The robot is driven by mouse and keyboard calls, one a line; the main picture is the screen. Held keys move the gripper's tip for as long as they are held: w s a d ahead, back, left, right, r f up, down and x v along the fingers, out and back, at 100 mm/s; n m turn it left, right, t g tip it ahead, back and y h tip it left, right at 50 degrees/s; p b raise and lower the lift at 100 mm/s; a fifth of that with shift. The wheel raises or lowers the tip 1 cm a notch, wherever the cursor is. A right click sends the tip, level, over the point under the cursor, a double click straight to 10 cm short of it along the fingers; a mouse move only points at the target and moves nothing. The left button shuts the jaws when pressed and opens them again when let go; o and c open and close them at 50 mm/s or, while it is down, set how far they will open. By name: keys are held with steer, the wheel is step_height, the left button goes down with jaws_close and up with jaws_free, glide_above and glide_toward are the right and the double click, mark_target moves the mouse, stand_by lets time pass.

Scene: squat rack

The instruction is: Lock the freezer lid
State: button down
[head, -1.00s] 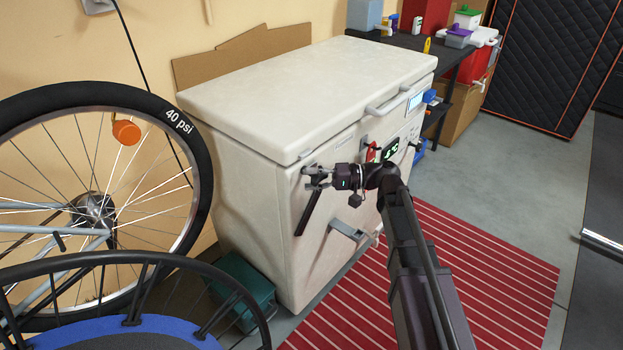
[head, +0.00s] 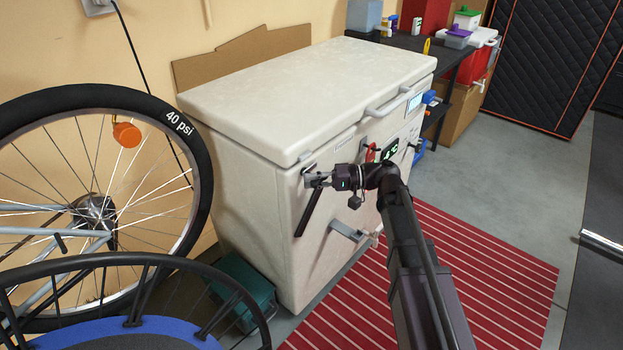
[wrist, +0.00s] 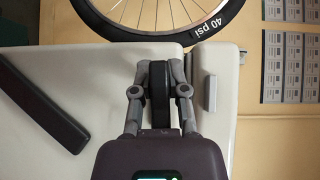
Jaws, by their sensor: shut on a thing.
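The white chest freezer (head: 262,190) stands against the wall, with its lid (head: 310,82) lying down on the body. A small grey block (wrist: 210,93) sits at the lid's edge in the wrist view. My gripper (head: 314,180) is at the upper left of the freezer's front, just below the lid seam. Its fingers (wrist: 160,88) are shut on a dark upright part, probably the latch lever (wrist: 160,92), mostly hidden between them. A dark slanted bar (head: 308,213) shows on the front below my gripper, and in the wrist view at left (wrist: 38,103).
A bicycle wheel (head: 190,240) stands left of the freezer, near a dark green box (head: 240,290). A red striped mat (head: 480,270) lies in front. The lid's grey handle (head: 388,103) and a red part (head: 370,153) are right of my gripper.

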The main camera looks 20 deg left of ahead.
steer(key=shift+r, duration=0.15)
steer(key=n+t+h+p, duration=0.1)
steer(key=n+h+p, duration=0.1)
steer(key=p, duration=0.2)
steer(key=shift+n+t+h, duration=0.3)
steer(key=n+t+h+p, duration=0.1)
steer(key=p, duration=0.1)
steer(key=n+t+h+p, duration=0.1)
steer(key=p, duration=0.1)
steer(key=shift+d+f+t, duration=0.1)
steer(key=shift+f+t, duration=0.2)
steer(key=shift+f, duration=0.05)
steer(key=n+t+h+p, duration=0.2)
steer(key=t, duration=0.1)
steer(key=shift+w+d+f+n, duration=0.1)
steer(key=shift+w+f+n, duration=0.1)
steer(key=shift+f+n, duration=0.2)
steer(key=shift+w+d+n+t+h+p, duration=0.15)
steer(key=shift+n+t+h+p, duration=0.15)
steer(key=shift+t, duration=0.4)
steer(key=shift+w+a+n+t+h+p, duration=0.15)
steer(key=shift+n+t+h, duration=0.25)
steer(key=shift+t, duration=0.3)
steer(key=shift+d, duration=0.1)
steer(key=shift+w, duration=0.1)
steer(key=c, duration=0.6)
jaws_free()
steer(key=shift+c, duration=0.2)
